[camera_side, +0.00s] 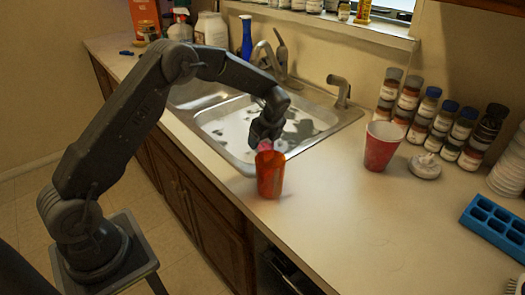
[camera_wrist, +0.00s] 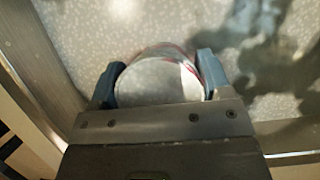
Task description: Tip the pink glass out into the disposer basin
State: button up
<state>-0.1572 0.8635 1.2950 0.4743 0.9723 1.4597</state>
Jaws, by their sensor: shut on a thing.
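In the side view, my gripper (camera_side: 264,133) is low over the front of the near basin (camera_side: 222,127) of the double sink. It is shut on the pink glass (camera_side: 278,146), of which only a small pink part shows behind an orange tumbler. In the wrist view, the two fingers (camera_wrist: 158,80) close on both sides of a pale, rounded glass (camera_wrist: 160,84) with a dark reddish streak at its right. The speckled sink floor lies behind it. The glass's tilt and contents are hard to tell. The far basin (camera_side: 193,93) is partly hidden by my arm.
The orange tumbler (camera_side: 270,176) stands on the counter by the sink's front corner, close to my gripper. A red cup (camera_side: 381,147), a white lidded thing (camera_side: 425,167) and several spice jars (camera_side: 440,118) stand to the right. The faucet (camera_side: 270,57) rises behind the sink.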

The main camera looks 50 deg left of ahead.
jog(key=shift+w+a+r, duration=0.1)
jog(key=shift+w+r, duration=0.05)
jog(key=shift+r, duration=0.4)
jog(key=shift+w+a+r, duration=0.1)
jog(key=shift+w+r, duration=0.05)
jog(key=shift+r, duration=0.4)
jog(key=w+a+r+m+t+y, duration=0.5)
jog(key=w+a+r+t, duration=0.2)
jog(key=w+a+r, duration=0.35)
jog(key=shift+s+d+f+n+t+y, duration=0.1)
jog(key=shift+s+d+f+t+y, duration=0.35)
jog(key=shift+t+y, duration=0.75)
jog(key=shift+s+d+f+n+t+y, duration=0.1)
jog(key=shift+f+t+y, duration=0.75)
jog(key=shift+y, duration=0.55)
jog(key=shift+s+d+f+n+t+y, duration=0.1)
jog(key=shift+s+d+f+t+y, duration=0.3)
jog(key=shift+t+y, duration=0.85)
